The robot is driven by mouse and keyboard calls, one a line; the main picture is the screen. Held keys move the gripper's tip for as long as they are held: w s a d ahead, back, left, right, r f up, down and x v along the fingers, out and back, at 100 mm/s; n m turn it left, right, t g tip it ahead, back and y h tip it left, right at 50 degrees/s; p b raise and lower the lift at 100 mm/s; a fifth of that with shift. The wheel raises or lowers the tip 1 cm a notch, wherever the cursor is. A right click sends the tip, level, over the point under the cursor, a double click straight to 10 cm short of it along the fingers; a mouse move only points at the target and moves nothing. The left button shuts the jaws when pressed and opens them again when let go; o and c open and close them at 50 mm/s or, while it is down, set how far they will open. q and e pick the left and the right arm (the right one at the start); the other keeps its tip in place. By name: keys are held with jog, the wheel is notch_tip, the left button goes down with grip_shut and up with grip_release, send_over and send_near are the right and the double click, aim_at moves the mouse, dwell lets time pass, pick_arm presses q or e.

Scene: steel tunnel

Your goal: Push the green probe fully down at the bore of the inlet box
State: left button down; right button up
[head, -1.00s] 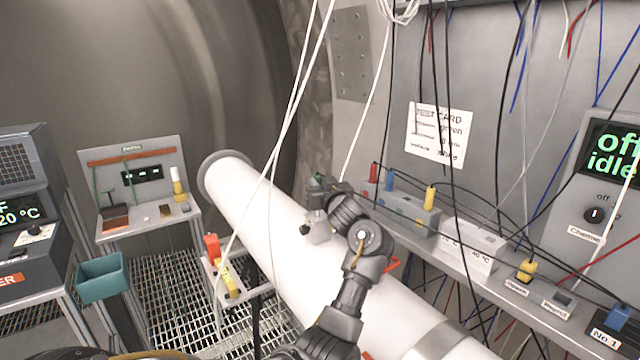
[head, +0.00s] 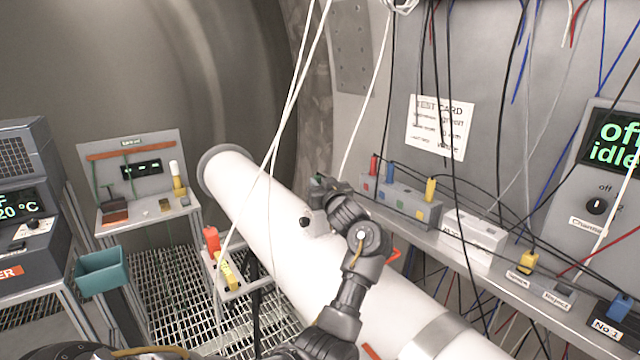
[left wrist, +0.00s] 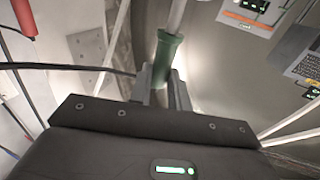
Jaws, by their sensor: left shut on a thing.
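My left gripper (head: 322,187) is above the long white pipe in the head view, shut on the green probe (left wrist: 168,52). In the left wrist view the probe's green grip stands between the two fingers, and a pale rod or cable extends from it to the top edge. In the head view only a little dark green shows at the fingers. The inlet box (head: 318,224) is a small grey block with a black knob on the pipe, just below the gripper and partly hidden by my wrist. Its bore and the probe's tip are hidden. My right gripper is not in view.
The white pipe (head: 243,195) runs diagonally over a grated floor. White cables hang in front of it. A shelf (head: 455,238) with coloured plugs and a grey socket block (head: 400,202) lies to the right. A teal bin (head: 103,277) and a small bench are at left.

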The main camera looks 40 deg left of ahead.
pick_arm(q)
jog(key=shift+f+b, duration=0.6)
jog(key=shift+f, duration=0.7)
jog(key=c, duration=1.2)
grip_release()
jog(key=shift+c, duration=0.2)
jog(key=shift+r, duration=0.35)
notch_tip(320, 180, up, 3)
jog(key=shift+s+d+f+b, duration=0.1)
jog(key=shift+s+f+b, duration=0.05)
jog(key=shift+b, duration=0.45)
jog(key=s+d+r+b, duration=0.4)
jog(key=s+d+r, duration=0.4)
jog(key=s, duration=0.3)
jog(key=shift+r, duration=0.8)
